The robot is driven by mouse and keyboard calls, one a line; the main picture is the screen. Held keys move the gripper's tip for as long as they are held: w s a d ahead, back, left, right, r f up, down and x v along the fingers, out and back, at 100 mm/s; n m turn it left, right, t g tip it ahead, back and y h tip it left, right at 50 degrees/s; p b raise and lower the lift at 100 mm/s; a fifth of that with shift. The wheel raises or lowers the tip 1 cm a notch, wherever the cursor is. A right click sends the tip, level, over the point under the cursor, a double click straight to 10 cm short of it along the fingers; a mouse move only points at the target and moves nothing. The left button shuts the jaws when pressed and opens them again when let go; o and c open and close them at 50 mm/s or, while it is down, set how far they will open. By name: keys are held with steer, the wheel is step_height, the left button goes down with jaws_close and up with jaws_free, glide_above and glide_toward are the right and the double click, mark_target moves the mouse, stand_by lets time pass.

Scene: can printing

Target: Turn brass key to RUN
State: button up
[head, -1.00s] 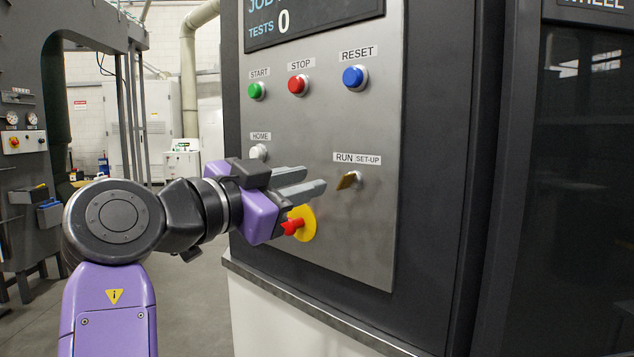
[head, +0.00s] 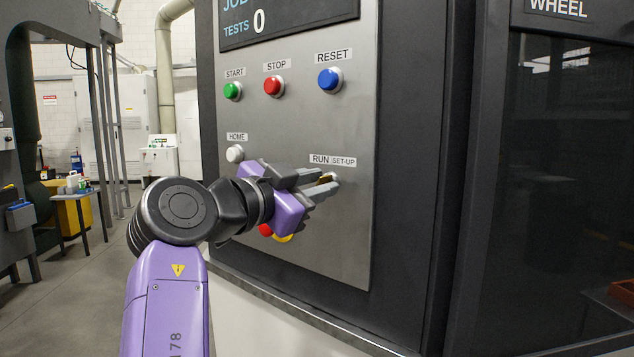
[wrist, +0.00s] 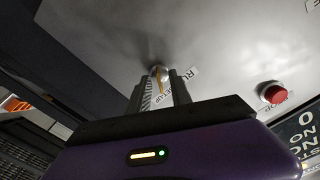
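The brass key (head: 327,180) sits in its round lock on the grey control panel (head: 345,220), below the RUN / SET-UP label (head: 332,160). In the head view it is partly hidden by my fingers. My gripper (head: 322,182) reaches the key from the left, its two grey fingers apart on either side of it. In the wrist view, the key (wrist: 160,77) and its silver lock show between and just beyond the fingertips (wrist: 159,88). A gap remains between the fingers; contact with the key cannot be made out. Which label the key points to is unclear.
Green START (head: 233,91), red STOP (head: 273,86), blue RESET (head: 330,79) and white HOME (head: 235,153) buttons surround the key area. A red knob (head: 265,230) on a yellow plate is close below my gripper. A ledge (head: 300,309) runs under the panel.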

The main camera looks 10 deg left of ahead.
jaws_close()
stand_by(1.4)
